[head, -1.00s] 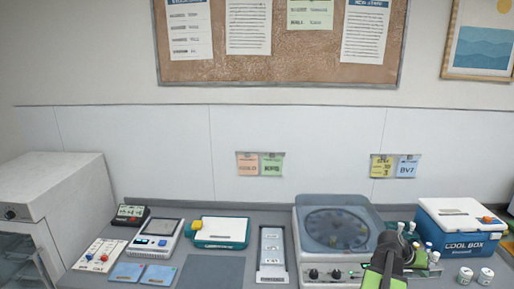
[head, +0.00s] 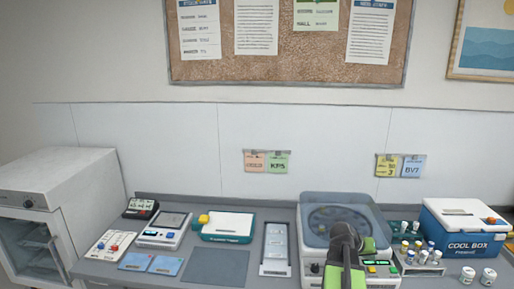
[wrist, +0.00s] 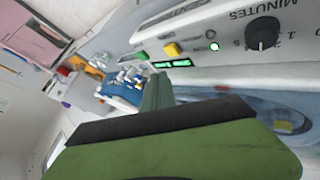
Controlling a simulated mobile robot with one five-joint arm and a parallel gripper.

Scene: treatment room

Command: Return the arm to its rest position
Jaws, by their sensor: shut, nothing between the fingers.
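My arm, dark and green, stands in front of the centrifuge (head: 318,211) in the head view and covers part of its front panel. My gripper (wrist: 158,92) fills the lower middle of the wrist view, with a green body, a dark edge and a narrow green finger. It is shut and empty. The centrifuge's panel, with a black knob (wrist: 262,32), a yellow button (wrist: 172,49) and a lit green display (wrist: 172,63), is close by in the wrist view. My fingertips are hard to make out in the head view.
Right of the centrifuge are a rack of vials (head: 424,268), a blue cool box (head: 470,249) and two white jars (head: 488,277). To the left are a tray (head: 276,269), a dark mat (head: 215,267), a scale (head: 158,238) and a white cabinet (head: 72,187).

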